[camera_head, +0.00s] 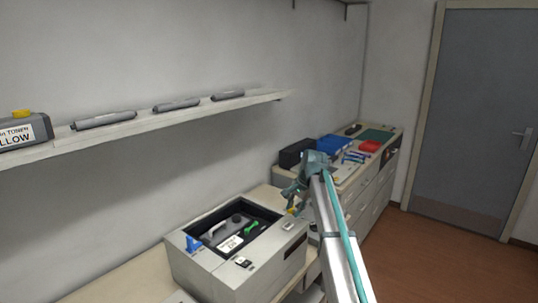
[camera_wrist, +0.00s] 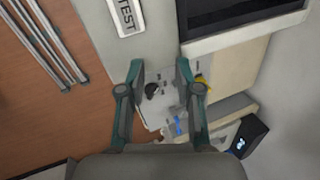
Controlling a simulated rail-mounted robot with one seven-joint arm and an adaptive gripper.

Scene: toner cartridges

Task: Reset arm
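My gripper (camera_head: 293,192) is in the air just right of the grey printer-like box (camera_head: 205,270), in front of the far counter. In the wrist view, my gripper (camera_wrist: 159,72) has its two teal fingers apart, with nothing held between them. The box's black tray is uncovered and holds a green part (camera_head: 251,227), a white labelled piece (camera_head: 230,243) and a dark round part. A blue part (camera_head: 193,243) stands at its left edge. In the wrist view, a TEST label (camera_wrist: 125,16) shows on a grey surface.
The far counter carries a black box (camera_head: 296,152), a blue bin (camera_head: 332,144) and a red item (camera_head: 369,146). Floor (camera_head: 450,260) is clear at right.

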